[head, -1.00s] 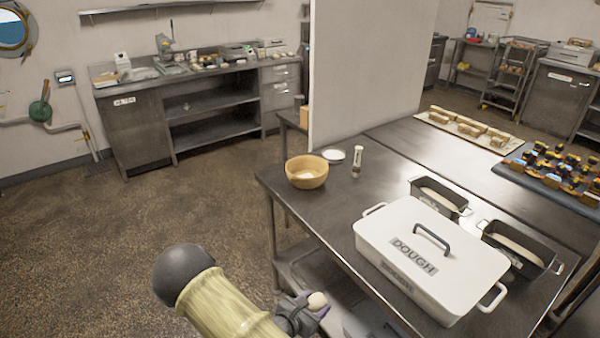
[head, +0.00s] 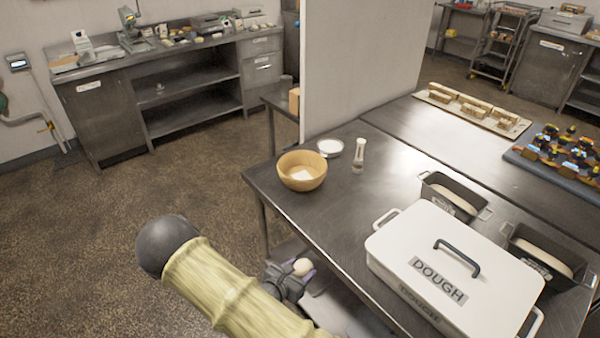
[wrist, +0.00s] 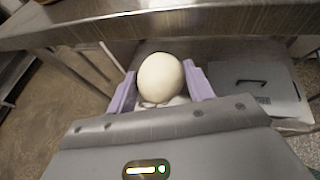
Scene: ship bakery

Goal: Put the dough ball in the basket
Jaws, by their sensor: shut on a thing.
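The dough ball (head: 302,267) is small, pale and round. My gripper (head: 292,275) is shut on it, beside the table's near left edge in the head view. In the wrist view the dough ball (wrist: 161,78) sits between the two purple fingers of my gripper (wrist: 162,92), with the table edge above it. The basket (head: 302,170) is a round, tan bowl shape with something white inside. It stands upright on the table's left corner, apart from and beyond my gripper.
The steel table (head: 330,221) carries a white DOUGH box (head: 455,262), loaf tins (head: 452,197), a shaker (head: 358,156) and a small white dish (head: 330,147). A white partition (head: 365,65) rises behind the basket. Open floor (head: 90,230) lies left.

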